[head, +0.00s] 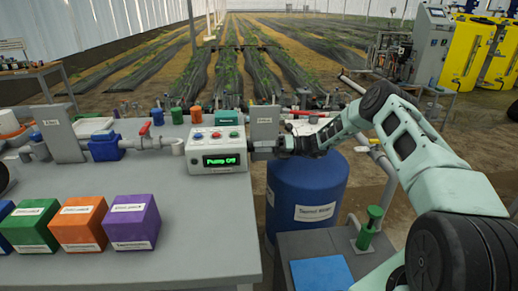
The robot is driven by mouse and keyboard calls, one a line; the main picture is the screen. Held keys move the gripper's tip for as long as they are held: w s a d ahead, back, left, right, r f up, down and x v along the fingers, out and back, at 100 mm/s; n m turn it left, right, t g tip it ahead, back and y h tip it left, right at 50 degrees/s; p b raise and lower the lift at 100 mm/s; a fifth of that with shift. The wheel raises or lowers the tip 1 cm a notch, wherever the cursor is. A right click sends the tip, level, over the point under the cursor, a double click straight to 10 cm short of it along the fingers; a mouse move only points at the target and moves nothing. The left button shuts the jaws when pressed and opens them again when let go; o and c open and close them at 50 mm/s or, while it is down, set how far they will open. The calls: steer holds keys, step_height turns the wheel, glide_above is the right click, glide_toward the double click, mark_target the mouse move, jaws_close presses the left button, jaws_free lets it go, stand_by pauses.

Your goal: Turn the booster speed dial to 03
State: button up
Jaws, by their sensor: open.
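A white control box (216,172) stands at the back right of the grey bench. Its green display (221,160) seems to read "Pump Off", though the last characters are small. Several small coloured buttons or knobs sit on its top face, including a red one (233,134). I cannot make out which part, if any, is the booster speed dial. My gripper (281,147) is just right of the box, in front of a grey upright panel (265,122). It is open; its fingertips are small and dark, and I cannot tell whether they touch anything.
Green, orange and purple blocks (130,222) stand on the bench (190,245) at front left. Pipes with a blue valve body (105,148) and red handle run along the back. A blue tank (308,195) is below my arm. A green-handled part (370,225) stands at right.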

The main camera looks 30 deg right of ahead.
steer(key=b+v, duration=0.2)
steer(key=v, duration=1.4)
steer(key=shift+d, duration=0.25)
steer(key=shift+s+f, duration=0.1)
